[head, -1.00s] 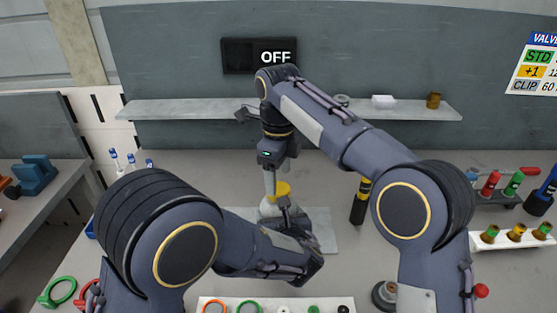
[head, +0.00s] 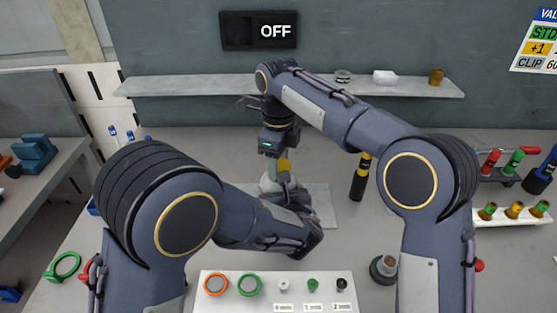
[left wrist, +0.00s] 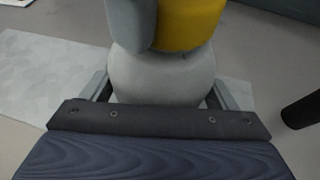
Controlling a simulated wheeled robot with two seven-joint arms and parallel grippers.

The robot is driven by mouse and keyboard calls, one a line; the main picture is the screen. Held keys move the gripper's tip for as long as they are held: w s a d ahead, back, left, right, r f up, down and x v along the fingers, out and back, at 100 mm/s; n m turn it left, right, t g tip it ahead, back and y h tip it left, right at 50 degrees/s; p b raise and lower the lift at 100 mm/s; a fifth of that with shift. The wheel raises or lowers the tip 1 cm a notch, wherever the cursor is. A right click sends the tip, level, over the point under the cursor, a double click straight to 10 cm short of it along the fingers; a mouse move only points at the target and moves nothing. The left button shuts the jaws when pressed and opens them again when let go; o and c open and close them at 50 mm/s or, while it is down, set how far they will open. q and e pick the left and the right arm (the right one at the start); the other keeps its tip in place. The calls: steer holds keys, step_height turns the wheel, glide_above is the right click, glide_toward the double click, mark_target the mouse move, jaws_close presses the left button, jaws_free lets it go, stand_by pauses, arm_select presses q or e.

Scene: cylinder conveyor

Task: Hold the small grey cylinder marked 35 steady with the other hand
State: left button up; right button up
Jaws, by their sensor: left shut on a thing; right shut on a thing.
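The small grey cylinder (head: 268,184) stands on a pale mat (head: 322,205) in the middle of the bench. In the left wrist view it is a rounded grey body (left wrist: 160,78) with a yellow top (left wrist: 188,22). My left gripper (head: 284,188) is shut around the grey body low down, with a finger at each side. My right gripper (head: 280,162) comes from above and is shut on the yellow top, which it partly covers. A grey finger overlaps the yellow in the left wrist view. The mark 35 cannot be read.
A black bottle with a yellow band (head: 360,178) stands right of the mat. A white tray with rings and small parts (head: 262,303) lies in front. Racks of coloured parts stand at right. A shelf (head: 200,86) and an OFF display (head: 258,30) are behind.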

steer(key=n, duration=0.7)
steer(key=shift+n, duration=0.3)
steer(key=n, duration=1.2)
steer(key=shift+n, duration=0.3)
steer(key=n, duration=0.5)
steer(key=shift+r, duration=0.1)
steer(key=n, duration=0.7)
steer(key=shift+w+n, duration=0.1)
steer(key=shift+n, duration=0.2)
steer(key=n, duration=0.4)
steer(key=shift+n, duration=0.4)
steer(key=n, duration=1.2)
steer(key=shift+n, duration=0.4)
steer(key=n, duration=0.7)
steer(key=shift+n, duration=0.3)
steer(key=n, duration=0.4)
steer(key=shift+n, duration=0.3)
steer(key=n, duration=0.3)
steer(key=shift+r, duration=0.1)
